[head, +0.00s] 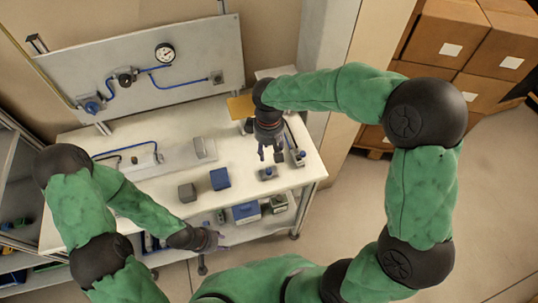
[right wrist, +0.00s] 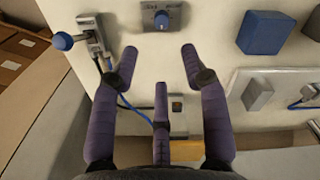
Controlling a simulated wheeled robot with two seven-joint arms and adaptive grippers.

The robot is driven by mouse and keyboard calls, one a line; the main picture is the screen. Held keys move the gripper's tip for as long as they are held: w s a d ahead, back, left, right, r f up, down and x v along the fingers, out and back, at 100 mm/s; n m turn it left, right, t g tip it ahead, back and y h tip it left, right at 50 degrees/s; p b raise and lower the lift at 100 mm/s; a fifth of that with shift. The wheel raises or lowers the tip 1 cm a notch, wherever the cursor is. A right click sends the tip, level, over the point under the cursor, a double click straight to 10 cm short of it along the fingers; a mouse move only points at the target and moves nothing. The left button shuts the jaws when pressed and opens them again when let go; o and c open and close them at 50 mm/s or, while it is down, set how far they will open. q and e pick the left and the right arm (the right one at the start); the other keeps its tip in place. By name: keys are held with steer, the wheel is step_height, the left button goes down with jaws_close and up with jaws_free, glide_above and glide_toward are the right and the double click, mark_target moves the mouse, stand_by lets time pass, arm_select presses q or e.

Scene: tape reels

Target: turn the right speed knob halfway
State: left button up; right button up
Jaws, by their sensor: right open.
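A small grey box with a blue knob (head: 267,173) stands near the front right of the white bench. In the right wrist view the knob (right wrist: 161,20) shows at the top centre, its pointer towards the fingers. I cannot tell for certain that it is the right speed knob. My right gripper (head: 268,154) points down over the bench just behind this box. Its three purple fingers (right wrist: 160,75) are spread and empty, apart from the knob. My left gripper (head: 221,237) is low by the bench's front edge; its fingers are too small to read.
A grey device with a blue-balled lever (head: 298,157) stands right of the knob box. A blue block (head: 220,179) and grey block (head: 187,193) lie to the left. A yellow sheet (head: 240,106) lies behind. An upright panel (head: 190,58) carries a gauge (head: 165,53).

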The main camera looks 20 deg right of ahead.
mark_target(269, 170)
steer(key=f, duration=0.1)
steer(key=s+f, duration=0.1)
steer(key=f, duration=0.1)
steer(key=shift+s+a+b, duration=0.2)
steer(key=shift+b, duration=0.15)
steer(key=f, duration=0.2)
steer(key=f+b, duration=0.1)
steer(key=f, duration=0.4)
steer(key=shift+w+d+f, duration=0.1)
steer(key=shift+w+f, duration=0.05)
steer(key=shift+w, duration=0.15)
arm_select(q)
steer(key=shift+s+a+f, duration=0.1)
steer(key=shift+s+f, duration=0.1)
steer(key=shift+f, duration=0.3)
steer(key=shift+s+f, duration=0.2)
steer(key=shift+f, duration=0.3)
steer(key=shift+r, duration=0.1)
arm_select(e)
jaws_close()
